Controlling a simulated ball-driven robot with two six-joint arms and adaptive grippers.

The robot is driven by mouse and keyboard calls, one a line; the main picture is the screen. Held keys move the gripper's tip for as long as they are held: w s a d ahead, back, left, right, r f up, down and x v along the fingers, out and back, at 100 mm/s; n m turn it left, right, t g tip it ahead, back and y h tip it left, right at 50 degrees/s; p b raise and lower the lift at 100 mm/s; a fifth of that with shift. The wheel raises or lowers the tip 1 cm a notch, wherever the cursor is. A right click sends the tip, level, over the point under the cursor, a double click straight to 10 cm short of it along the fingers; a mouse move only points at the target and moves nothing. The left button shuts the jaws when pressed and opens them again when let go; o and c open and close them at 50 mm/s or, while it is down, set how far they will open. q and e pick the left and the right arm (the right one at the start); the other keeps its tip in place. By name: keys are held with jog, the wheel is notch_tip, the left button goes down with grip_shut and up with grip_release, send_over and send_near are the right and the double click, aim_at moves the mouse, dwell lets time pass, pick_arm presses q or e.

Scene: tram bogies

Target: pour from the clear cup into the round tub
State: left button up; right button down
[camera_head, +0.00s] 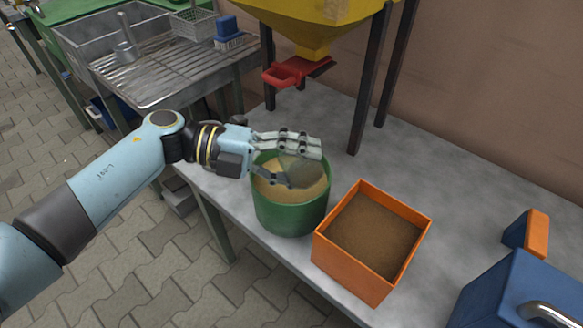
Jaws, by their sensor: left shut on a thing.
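The round tub (288,216) is green and stands on the grey table, with tan grainy material showing inside it. My left gripper (305,163) comes in from the left over the tub's mouth. It is shut on the clear cup (304,171), which is see-through and faint between the fingers. The cup is over the tub's opening, and its lower part is hard to tell from the tub's contents. I cannot tell how far it is tilted or what is in it. My right gripper is not in view.
An orange square box (356,264) of brown grains stands close right of the tub. A yellow hopper (312,22) with a red slide gate (285,73) stands behind on dark legs. A blue case (515,290) is at lower right. A metal sink (150,75) is back left.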

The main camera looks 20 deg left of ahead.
pick_arm(q)
jog(key=shift+a, duration=0.1)
dwell(0.4)
jog(key=shift+w+a+f+n+h, duration=0.2)
jog(key=shift+f+n+h, duration=0.3)
jog(key=shift+n, duration=0.4)
dwell(0.8)
